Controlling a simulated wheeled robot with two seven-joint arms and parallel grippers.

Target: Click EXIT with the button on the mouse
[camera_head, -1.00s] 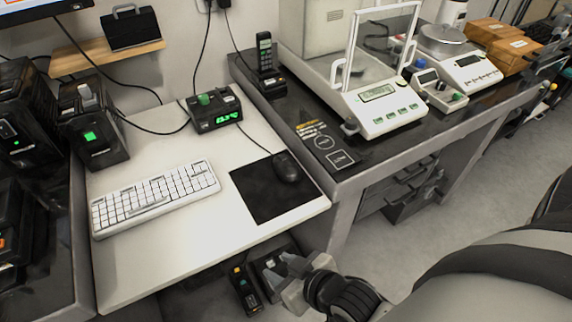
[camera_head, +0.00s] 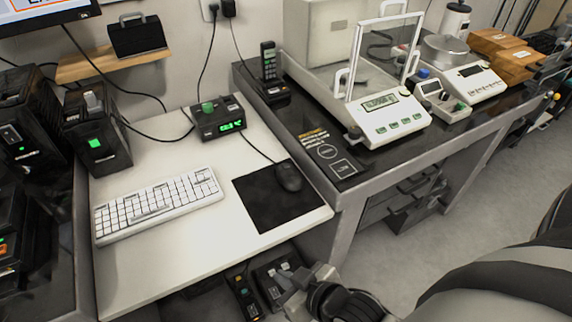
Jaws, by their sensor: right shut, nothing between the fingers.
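A black computer mouse (camera_head: 288,177) lies on the right part of a black mouse pad (camera_head: 266,206) on the white desk. Its cable runs back toward a small black box with a green display. A monitor (camera_head: 45,14) shows only its lower edge at the top left; no EXIT button can be read on it. My right gripper (camera_head: 290,283) is at the bottom middle, in front of the desk's front edge, below and apart from the mouse. It is shut and empty. My left gripper is not in view.
A white keyboard (camera_head: 158,204) lies left of the pad. The black box with green display (camera_head: 218,118) stands at the back of the desk. A raised dark table (camera_head: 375,170) with a balance (camera_head: 392,118) borders the desk on the right. Black devices stand at the left.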

